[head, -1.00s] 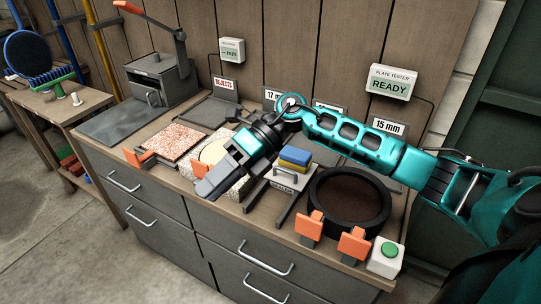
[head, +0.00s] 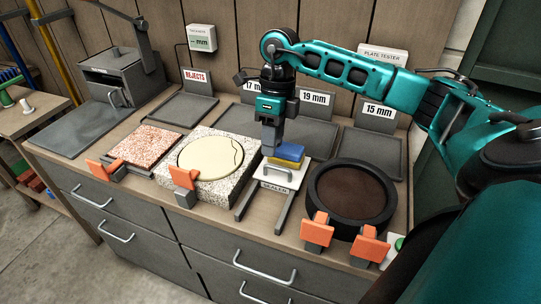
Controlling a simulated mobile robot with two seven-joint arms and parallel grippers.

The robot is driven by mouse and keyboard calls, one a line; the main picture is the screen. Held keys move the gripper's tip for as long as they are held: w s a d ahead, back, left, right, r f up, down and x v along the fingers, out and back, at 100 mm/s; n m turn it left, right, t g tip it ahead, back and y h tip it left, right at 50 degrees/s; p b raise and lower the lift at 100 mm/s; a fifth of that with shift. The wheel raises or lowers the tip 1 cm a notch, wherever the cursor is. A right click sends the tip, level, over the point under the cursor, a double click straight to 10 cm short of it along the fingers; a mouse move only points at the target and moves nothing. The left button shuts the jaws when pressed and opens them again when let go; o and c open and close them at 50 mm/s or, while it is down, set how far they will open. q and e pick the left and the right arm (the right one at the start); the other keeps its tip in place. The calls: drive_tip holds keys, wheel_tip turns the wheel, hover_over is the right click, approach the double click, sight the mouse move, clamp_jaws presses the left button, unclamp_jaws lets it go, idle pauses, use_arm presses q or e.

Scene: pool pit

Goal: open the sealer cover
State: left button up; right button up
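The sealer (head: 285,175) is a white box on dark legs near the middle of the bench, with a SEALER label and a light metal handle (head: 279,174) at its front. A blue and yellow block (head: 290,152) sits at its back. My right gripper (head: 269,150) points down just above the sealer's back left, beside the block. Its fingers show as one grey shape, so I cannot tell their gap or any contact. The cover's hinge cannot be made out. My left gripper is not in view.
A round dark pan (head: 350,192) stands right of the sealer, with orange clamps (head: 317,232) in front. A speckled slab with a cream disc (head: 210,158) lies left. Trays labelled REJECTS, 19 mm and 15 mm line the back. A grey press (head: 125,72) stands far left.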

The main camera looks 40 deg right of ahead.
hover_over(270, 174)
drive_tip(key=shift+s+f, duration=0.1)
drive_tip(key=shift+f, duration=2)
drive_tip(key=shift+c, duration=0.2)
clamp_jaws()
